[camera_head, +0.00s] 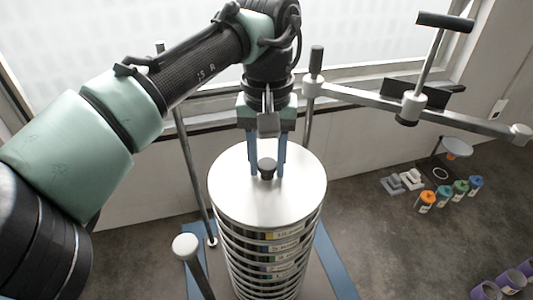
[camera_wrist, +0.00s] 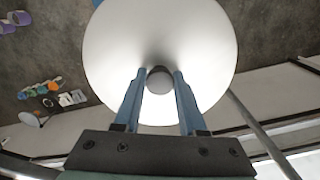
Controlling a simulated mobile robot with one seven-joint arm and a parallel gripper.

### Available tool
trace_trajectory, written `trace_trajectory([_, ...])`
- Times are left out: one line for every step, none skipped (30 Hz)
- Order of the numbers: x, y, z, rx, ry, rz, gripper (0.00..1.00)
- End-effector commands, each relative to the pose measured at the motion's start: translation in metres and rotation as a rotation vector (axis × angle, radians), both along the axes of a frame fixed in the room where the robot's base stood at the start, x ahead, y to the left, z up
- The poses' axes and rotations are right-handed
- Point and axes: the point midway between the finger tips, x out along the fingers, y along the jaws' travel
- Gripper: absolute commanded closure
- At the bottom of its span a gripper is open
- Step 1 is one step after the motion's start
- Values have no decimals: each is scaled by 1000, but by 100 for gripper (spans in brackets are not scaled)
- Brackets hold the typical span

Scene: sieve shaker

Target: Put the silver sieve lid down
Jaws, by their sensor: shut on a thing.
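The silver sieve lid (camera_head: 240,198) is a round, flat disc at the top of a tall stack of sieves (camera_head: 272,268). It looks level and lined up with the stack; I cannot tell whether it rests on the top sieve or is held just above it. My gripper (camera_head: 267,172) points down with its two blue fingers on either side of the lid's dark knob (camera_head: 267,165), shut on it. In the wrist view, the lid (camera_wrist: 160,35) fills the upper middle and the knob (camera_wrist: 159,80) sits between the fingertips. The lid hides the inside of the stack.
Shaker posts stand around the stack, one with a white cap (camera_head: 186,245) in front. A clamp bar (camera_head: 365,97) with black handles extends to the right. Several coloured jars (camera_head: 443,195) and a bowl (camera_head: 456,147) are on the floor at right. A window is behind.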

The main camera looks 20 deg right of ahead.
Motion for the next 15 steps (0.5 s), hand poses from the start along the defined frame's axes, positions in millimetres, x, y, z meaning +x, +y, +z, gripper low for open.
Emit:
trace_trajectory([0,0,0,0,-1,0,100])
trace_trajectory([0,0,0,0,-1,0,100])
trace_trajectory([0,0,0,0,-1,0,100])
trace_trajectory([0,0,0,0,-1,0,100])
trace_trajectory([0,0,0,0,-1,0,100])
trace_trajectory([0,0,0,0,-1,0,100])
trace_trajectory([0,0,-1,0,-1,0,100])
trace_trajectory([0,0,-2,-1,-1,-1,100])
trace_trajectory([0,0,-3,-1,-1,-1,100])
trace_trajectory([0,0,-2,0,-1,-1,54])
trace_trajectory([0,0,-2,0,-1,-1,49])
trace_trajectory([0,0,-2,0,-1,-1,42])
trace_trajectory([0,0,-2,0,-1,-1,36])
trace_trajectory([0,0,-2,0,-1,-1,31])
trace_trajectory([0,0,-2,0,-1,-1,30])
